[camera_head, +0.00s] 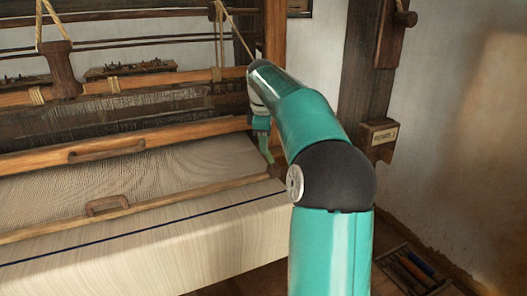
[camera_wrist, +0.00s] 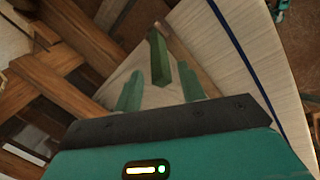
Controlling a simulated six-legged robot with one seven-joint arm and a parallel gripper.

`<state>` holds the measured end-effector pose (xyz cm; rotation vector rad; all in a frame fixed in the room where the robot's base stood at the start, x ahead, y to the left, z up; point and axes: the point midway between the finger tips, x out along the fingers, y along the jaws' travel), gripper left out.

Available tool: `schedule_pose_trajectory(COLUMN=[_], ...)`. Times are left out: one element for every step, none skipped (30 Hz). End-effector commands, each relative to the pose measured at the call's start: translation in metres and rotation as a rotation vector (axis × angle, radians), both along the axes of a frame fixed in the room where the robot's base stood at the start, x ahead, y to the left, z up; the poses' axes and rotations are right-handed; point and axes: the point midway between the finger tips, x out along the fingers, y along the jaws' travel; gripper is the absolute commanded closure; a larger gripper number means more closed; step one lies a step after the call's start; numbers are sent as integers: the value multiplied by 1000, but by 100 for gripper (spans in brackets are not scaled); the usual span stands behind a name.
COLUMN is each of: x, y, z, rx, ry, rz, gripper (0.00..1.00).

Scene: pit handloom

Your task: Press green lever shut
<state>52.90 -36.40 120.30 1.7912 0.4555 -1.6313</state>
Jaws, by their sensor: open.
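The green lever (camera_wrist: 158,58) is a dark green bar in the wrist view, just beyond my fingertips and roughly in line with the gap between them. In the head view a narrow green piece (camera_head: 266,151), apparently the lever, shows below my gripper (camera_head: 262,124) at the loom's right end. I cannot tell whether a finger touches the lever. The lever's mount is partly hidden in the head view.
The loom's pale cloth (camera_head: 150,235) with a blue stripe spreads left of my arm. Wooden beams (camera_head: 120,143) cross the loom. A dark post (camera_head: 366,70) with a small labelled box (camera_head: 379,138) stands right. A tray (camera_head: 412,268) lies on the floor at lower right.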

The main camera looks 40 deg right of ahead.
Motion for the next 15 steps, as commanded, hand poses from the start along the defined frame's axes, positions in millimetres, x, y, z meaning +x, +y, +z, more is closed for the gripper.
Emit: schedule_pose_trajectory(x=[2,2,4,4,5,6,7,7,8,8,8,8,8,8,8], y=[0,-1,-2,-2,-3,-3,-4,-4,-4,-4,-5,-5,-5,-5,-5], z=[-9,-14,-20,-24,-28,-32,-35,-37,-39,-40,-40,-41,-41,-41,-41], rx=[3,3,2,2,1,1,1,1,0,0,-1,0,0,0,0], ry=[2,2,0,1,1,1,1,1,0,0,-1,-1,-1,-1,-1], rz=[2,2,3,3,4,4,4,4,4,4,4,4,4,4,4], gripper=[60,60,60,60,60,60,60,60,60,60,60,60,60,60,60])
